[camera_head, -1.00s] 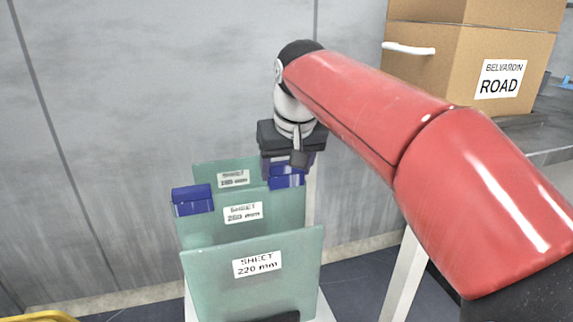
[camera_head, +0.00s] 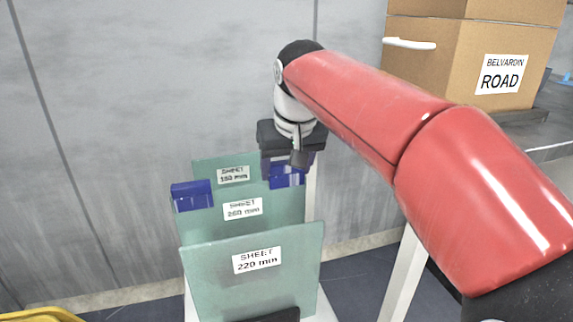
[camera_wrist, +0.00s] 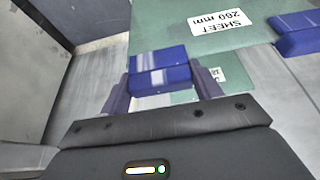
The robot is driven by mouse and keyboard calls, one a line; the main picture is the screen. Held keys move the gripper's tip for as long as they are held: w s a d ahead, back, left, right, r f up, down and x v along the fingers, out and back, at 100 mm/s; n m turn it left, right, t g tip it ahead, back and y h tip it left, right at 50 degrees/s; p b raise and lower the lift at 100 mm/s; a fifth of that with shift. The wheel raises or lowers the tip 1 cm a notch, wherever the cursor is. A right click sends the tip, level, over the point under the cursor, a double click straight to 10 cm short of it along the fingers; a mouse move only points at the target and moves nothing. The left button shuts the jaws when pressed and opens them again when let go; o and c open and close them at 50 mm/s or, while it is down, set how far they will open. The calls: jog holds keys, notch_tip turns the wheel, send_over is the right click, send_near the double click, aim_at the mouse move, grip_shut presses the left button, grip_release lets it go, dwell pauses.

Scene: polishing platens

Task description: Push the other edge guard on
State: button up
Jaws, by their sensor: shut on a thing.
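The middle green sheet (camera_head: 276,212), labelled 260 mm, stands upright between two other sheets. One blue edge guard (camera_head: 192,196) sits on its top left corner; it also shows at the right of the wrist view (camera_wrist: 297,36). My gripper (camera_head: 287,166) points down at the sheet's top right corner. It is shut on the other blue edge guard (camera_wrist: 160,72), which lies between the two fingers. In the head view this guard (camera_head: 287,180) overlaps the sheet's corner, partly hidden by the gripper. How far it is seated on the edge cannot be told.
The sheet labelled 220 mm (camera_head: 250,288) stands in front, and a shorter-looking back sheet (camera_head: 208,170) stands behind. Cardboard boxes (camera_head: 455,65) are at the upper right. A grey wall (camera_head: 120,120) is close behind the sheets. A yellow edge (camera_head: 45,315) shows at lower left.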

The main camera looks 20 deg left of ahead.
jog(key=shift+f, duration=0.1)
dwell(0.3)
jog(key=o, duration=1)
jog(key=shift+o, duration=0.2)
jog(key=p+v, duration=0.1)
jog(key=v, duration=0.7)
jog(key=shift+p, duration=0.4)
